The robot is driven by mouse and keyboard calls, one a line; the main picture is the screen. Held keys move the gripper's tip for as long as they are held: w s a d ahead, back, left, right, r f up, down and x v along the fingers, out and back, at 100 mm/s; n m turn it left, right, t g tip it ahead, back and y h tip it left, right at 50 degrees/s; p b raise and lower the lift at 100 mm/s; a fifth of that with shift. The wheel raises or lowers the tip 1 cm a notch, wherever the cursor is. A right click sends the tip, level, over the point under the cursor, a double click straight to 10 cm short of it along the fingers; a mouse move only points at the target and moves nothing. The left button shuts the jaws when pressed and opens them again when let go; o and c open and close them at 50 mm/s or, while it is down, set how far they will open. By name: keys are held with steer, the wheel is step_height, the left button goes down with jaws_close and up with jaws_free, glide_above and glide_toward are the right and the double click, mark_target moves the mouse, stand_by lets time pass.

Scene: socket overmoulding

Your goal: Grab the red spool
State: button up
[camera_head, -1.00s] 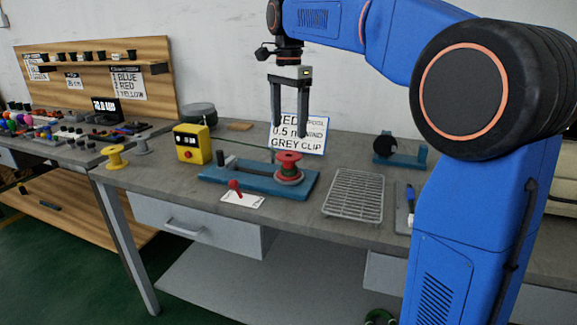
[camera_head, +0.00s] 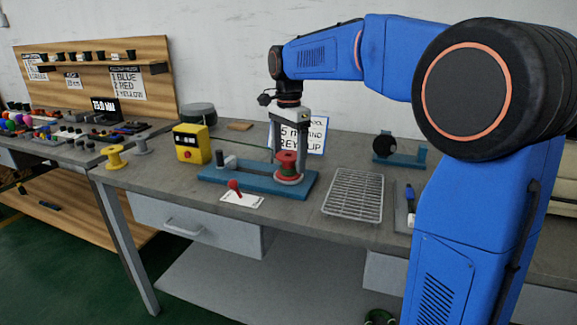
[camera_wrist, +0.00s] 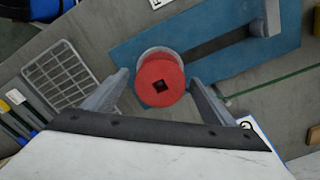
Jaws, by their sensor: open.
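The red spool (camera_head: 288,162) stands upright on a grey round seat at the right end of the blue fixture (camera_head: 225,181). In the wrist view the spool's red top flange (camera_wrist: 160,82), with a dark square hole, lies between the two fingers. My gripper (camera_head: 288,150) is open and points straight down, its fingers at the spool's height in the head view. In the wrist view the gripper (camera_wrist: 160,85) has one finger on each side of the spool, with gaps left of and right of it. Whether the fingertips touch the lower flange cannot be told.
A wire rack (camera_head: 355,195) lies right of the fixture. A white card with a red lever (camera_head: 240,197) lies in front. A yellow box (camera_head: 192,144) and yellow spool (camera_head: 115,157) stand left. A sign (camera_head: 318,136) stands close behind my gripper.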

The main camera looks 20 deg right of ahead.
steer(key=c, duration=1.1)
steer(key=shift+c, duration=0.2)
